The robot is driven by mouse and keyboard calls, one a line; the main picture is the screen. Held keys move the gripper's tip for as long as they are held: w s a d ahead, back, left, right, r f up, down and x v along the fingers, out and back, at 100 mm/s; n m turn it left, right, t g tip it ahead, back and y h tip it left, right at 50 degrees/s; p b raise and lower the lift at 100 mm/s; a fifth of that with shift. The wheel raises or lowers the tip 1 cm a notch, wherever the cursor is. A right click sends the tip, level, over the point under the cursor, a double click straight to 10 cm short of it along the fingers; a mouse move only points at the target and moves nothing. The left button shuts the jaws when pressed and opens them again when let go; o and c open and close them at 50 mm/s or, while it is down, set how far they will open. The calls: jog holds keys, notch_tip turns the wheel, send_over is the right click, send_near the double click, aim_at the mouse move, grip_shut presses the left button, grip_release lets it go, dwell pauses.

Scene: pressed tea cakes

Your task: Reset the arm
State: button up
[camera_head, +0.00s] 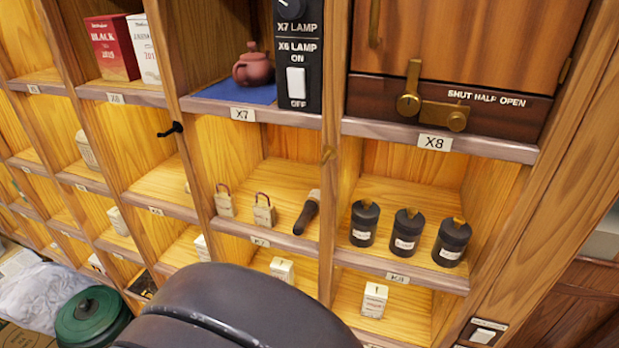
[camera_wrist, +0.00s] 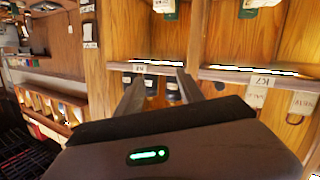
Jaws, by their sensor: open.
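My gripper (camera_wrist: 158,82) shows in the wrist view with its two grey fingers spread apart and nothing between them. It faces the wooden shelf (camera_wrist: 150,67), and dark canisters (camera_wrist: 172,90) show beyond the fingertips. I cannot tell the exact gap to the shelf. In the head view a dark rounded part of my arm fills the bottom middle and hides the lower compartments behind it. The gripper's fingers do not show there.
Three black canisters (camera_head: 407,233) stand in a right compartment. Above sit a clay teapot (camera_head: 252,69) and a latched door (camera_head: 455,40). A green lidded pot (camera_head: 92,318) is at lower left.

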jog(key=s+d+f+m+g+y+b, duration=0.1)
jog(key=s+d+f+g+b, duration=0.35)
jog(key=d+f+b, duration=0.2)
jog(key=s+d+f+g+y+b, duration=0.1)
jog(key=s+d+f+g+b, duration=0.2)
jog(key=d+f+g+b, duration=0.35)
jog(key=w+a+f+n+t+y+b, duration=0.1)
jog(key=f+t+y+b, duration=0.4)
jog(key=y+b, duration=0.5)
jog(key=shift+w+a+f+n+b, duration=0.25)
jog(key=shift+a+n+b, duration=0.25)
jog(key=shift+a+b, duration=0.5)
